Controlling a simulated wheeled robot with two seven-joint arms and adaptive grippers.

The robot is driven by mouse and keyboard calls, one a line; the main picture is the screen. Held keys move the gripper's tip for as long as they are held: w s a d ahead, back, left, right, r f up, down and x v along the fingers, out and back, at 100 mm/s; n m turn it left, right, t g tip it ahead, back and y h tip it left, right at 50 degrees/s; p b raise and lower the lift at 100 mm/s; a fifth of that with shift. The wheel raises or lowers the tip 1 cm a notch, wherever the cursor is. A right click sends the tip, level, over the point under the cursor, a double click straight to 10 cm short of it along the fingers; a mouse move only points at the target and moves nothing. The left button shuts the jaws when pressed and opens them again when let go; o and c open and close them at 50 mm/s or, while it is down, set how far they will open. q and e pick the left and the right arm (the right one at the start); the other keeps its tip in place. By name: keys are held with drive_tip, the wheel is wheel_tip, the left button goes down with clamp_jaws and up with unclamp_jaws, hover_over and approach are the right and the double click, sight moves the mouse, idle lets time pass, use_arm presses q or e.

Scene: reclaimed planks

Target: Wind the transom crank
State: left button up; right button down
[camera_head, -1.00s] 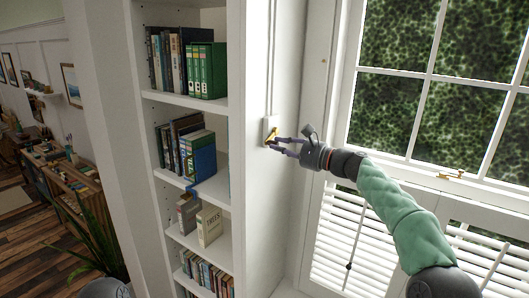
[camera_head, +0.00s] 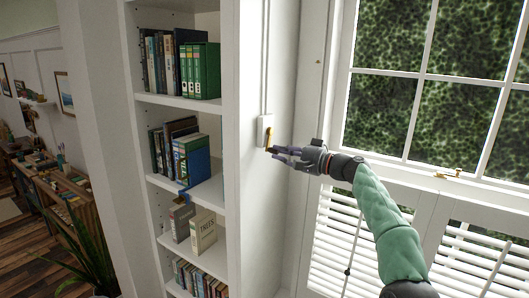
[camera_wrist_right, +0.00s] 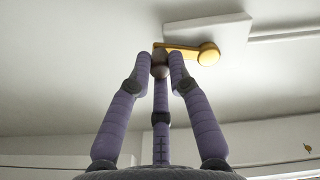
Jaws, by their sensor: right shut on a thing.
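The transom crank (camera_head: 269,138) is a small brass arm on a white housing (camera_head: 263,126) fixed to the white side panel of the bookcase. In the right wrist view, the crank's round brass hub (camera_wrist_right: 208,54) is at the right and its arm (camera_wrist_right: 180,47) runs left to a dark knob (camera_wrist_right: 160,68). My right gripper (camera_head: 273,151) has its purple fingers closed around that knob, also seen in the right wrist view (camera_wrist_right: 160,60). In the head view the fingers hide the knob. My left gripper is not in view.
A white conduit (camera_head: 267,60) runs up from the housing. Bookcase shelves with books (camera_head: 193,160) stand left of the panel. At the right are a paned window (camera_head: 385,105), a brass latch (camera_head: 447,174) and white louvred shutters (camera_head: 335,240). The space before the panel is free.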

drive_tip(key=n, duration=0.1)
drive_tip(key=w+d+r+n, duration=0.1)
drive_tip(key=shift+r+n, duration=0.15)
drive_tip(key=shift+n, duration=0.15)
drive_tip(key=shift+r+p, duration=0.1)
drive_tip(key=shift+p, duration=0.2)
drive_tip(key=c, duration=1.3)
unclamp_jaws()
drive_tip(key=shift+c, duration=0.2)
drive_tip(key=shift+o, duration=0.9)
drive_tip(key=shift+w+a+f, duration=0.15)
drive_tip(key=shift+a+f, duration=0.05)
drive_tip(key=shift+f, duration=0.2)
